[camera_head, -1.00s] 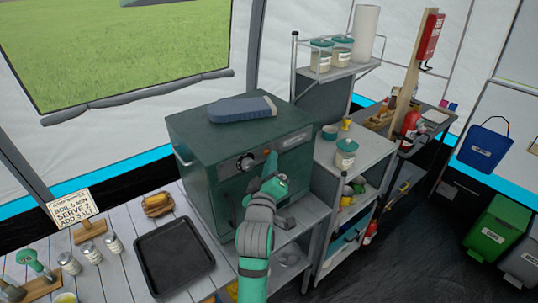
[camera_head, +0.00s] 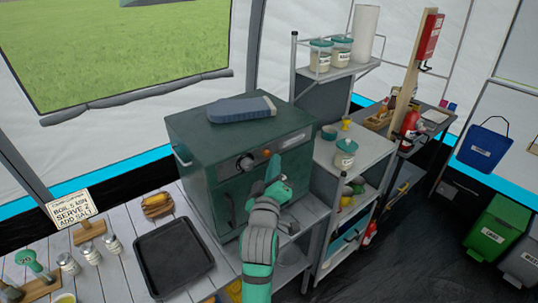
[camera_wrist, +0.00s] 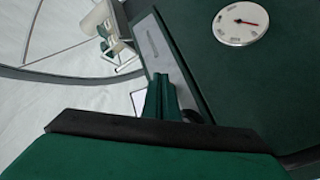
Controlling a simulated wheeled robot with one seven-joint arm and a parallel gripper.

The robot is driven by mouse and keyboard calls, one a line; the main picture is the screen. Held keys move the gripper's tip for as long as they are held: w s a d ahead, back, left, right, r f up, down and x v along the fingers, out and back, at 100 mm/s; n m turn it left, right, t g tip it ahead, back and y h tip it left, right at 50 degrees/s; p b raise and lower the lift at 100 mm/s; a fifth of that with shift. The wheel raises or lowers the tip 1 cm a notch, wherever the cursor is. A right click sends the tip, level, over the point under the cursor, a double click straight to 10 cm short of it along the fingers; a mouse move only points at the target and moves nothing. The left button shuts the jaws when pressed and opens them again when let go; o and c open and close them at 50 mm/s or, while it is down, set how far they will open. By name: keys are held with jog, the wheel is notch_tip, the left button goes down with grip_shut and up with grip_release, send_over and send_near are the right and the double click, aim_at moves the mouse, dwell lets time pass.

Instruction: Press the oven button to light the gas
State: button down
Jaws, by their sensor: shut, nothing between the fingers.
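The green oven (camera_head: 205,170) stands on the table with a round black knob (camera_head: 245,162) on its front panel. A small orange button (camera_head: 267,153) sits to the right of the knob. My gripper (camera_head: 274,165) is shut and empty, in front of the panel just below and right of the orange button. I cannot tell whether it touches the panel. In the wrist view the closed fingers (camera_wrist: 163,98) overlap a light grey panel strip (camera_wrist: 160,50). A round white dial with a red needle (camera_wrist: 240,23) shows at upper right there. The button is not clearly visible in that view.
A blue-grey case (camera_head: 242,109) lies on the oven top. A black tray (camera_head: 172,257) lies on the slatted table to its left. A metal shelf (camera_head: 350,165) with jars and food stands close on the right of my arm.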

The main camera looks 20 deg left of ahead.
jog(key=s+d, duration=0.1)
jog(key=d, duration=0.1)
jog(key=s+d, duration=0.2)
dwell(0.5)
jog(key=shift+s+a, duration=0.15)
